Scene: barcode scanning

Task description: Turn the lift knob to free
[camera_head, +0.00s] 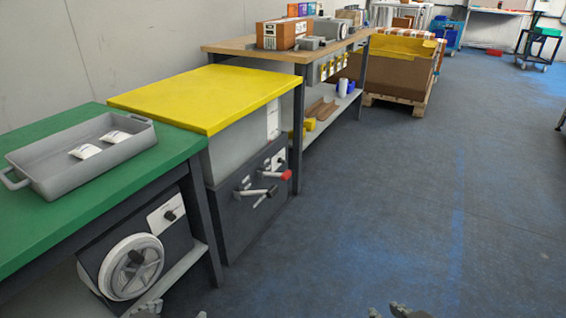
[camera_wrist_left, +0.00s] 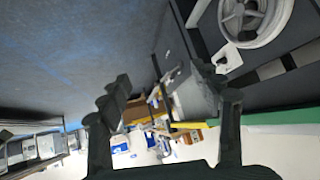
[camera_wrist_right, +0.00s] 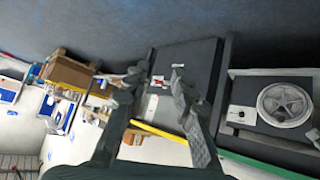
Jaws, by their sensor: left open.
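A black knob (camera_head: 170,215) on a small white plate sits on the dark handwheel unit under the green table. A grey handwheel (camera_head: 131,267) is beside it on the left. Another white plate with a small dark knob (camera_head: 275,161) is on the dark panel under the yellow top, near several levers. I cannot read which is the lift knob. My right gripper (camera_head: 388,311) shows at the bottom edge; it is open and empty in the right wrist view (camera_wrist_right: 160,76). My left gripper (camera_wrist_left: 163,82) is open and empty. Both grippers are apart from the knobs.
A grey tray (camera_head: 45,177) with two white-labelled items lies on the green table (camera_head: 25,232). A wooden bench (camera_head: 235,47) and brown crate (camera_head: 395,75) stand beyond.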

